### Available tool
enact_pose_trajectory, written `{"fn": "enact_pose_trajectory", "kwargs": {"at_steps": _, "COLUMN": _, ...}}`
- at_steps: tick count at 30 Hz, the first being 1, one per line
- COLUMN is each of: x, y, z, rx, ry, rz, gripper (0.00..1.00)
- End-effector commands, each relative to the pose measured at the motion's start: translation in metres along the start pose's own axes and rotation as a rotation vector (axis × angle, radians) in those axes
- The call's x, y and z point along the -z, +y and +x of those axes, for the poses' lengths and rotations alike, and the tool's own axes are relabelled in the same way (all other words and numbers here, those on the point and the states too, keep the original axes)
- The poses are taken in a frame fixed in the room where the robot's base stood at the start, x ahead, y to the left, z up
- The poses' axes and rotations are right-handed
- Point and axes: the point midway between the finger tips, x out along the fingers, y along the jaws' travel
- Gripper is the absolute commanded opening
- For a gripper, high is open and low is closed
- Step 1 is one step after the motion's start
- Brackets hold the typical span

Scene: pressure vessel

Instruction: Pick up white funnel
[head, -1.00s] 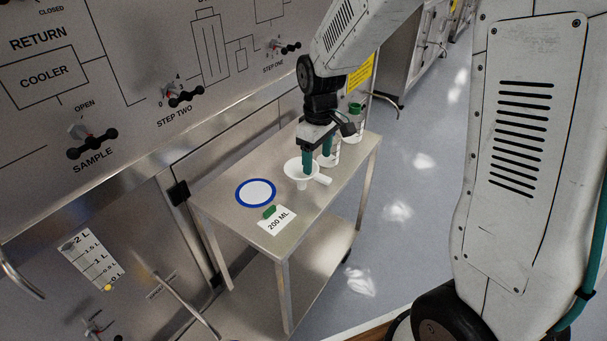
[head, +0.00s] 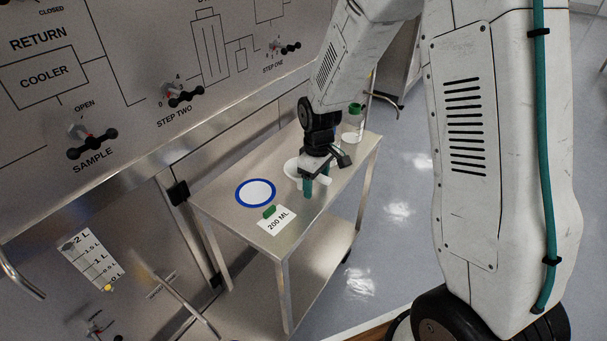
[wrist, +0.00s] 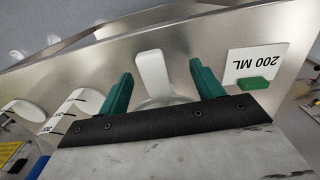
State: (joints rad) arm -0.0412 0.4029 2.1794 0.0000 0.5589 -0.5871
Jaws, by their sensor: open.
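The white funnel (head: 291,168) lies on the steel side table, partly hidden behind my gripper in the head view. My gripper (head: 316,190) is open, its green fingers pointing down at the funnel. In the wrist view the funnel's white handle (wrist: 152,72) shows between the two green fingers of my gripper (wrist: 158,82), apart from both. Part of the funnel's bowl shows below the handle, mostly hidden by the gripper's black base.
The steel table (head: 230,215) carries a blue-rimmed white disc (head: 256,193), a "200 ML" card (head: 277,221) with a green block (head: 269,211), and a green-capped bottle (head: 352,124) at its far end. A control panel (head: 120,50) stands along the left.

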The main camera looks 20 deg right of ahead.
Motion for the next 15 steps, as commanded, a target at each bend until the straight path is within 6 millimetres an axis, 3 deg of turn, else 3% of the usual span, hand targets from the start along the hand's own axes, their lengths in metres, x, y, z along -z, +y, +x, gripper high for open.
{"fn": "enact_pose_trajectory", "kwargs": {"at_steps": 1, "x": 0.0, "y": -0.0001, "z": -0.0001, "rx": 0.0, "ry": 0.0, "rz": 0.0, "gripper": 0.58}}
{"fn": "enact_pose_trajectory", "kwargs": {"at_steps": 7, "x": 0.0, "y": -0.0001, "z": -0.0003, "rx": 0.0, "ry": 0.0, "rz": 0.0, "gripper": 0.02}}
{"fn": "enact_pose_trajectory", "kwargs": {"at_steps": 15, "x": 0.0001, "y": 0.0, "z": -0.0005, "rx": 0.0, "ry": 0.0, "rz": 0.0, "gripper": 0.0}}
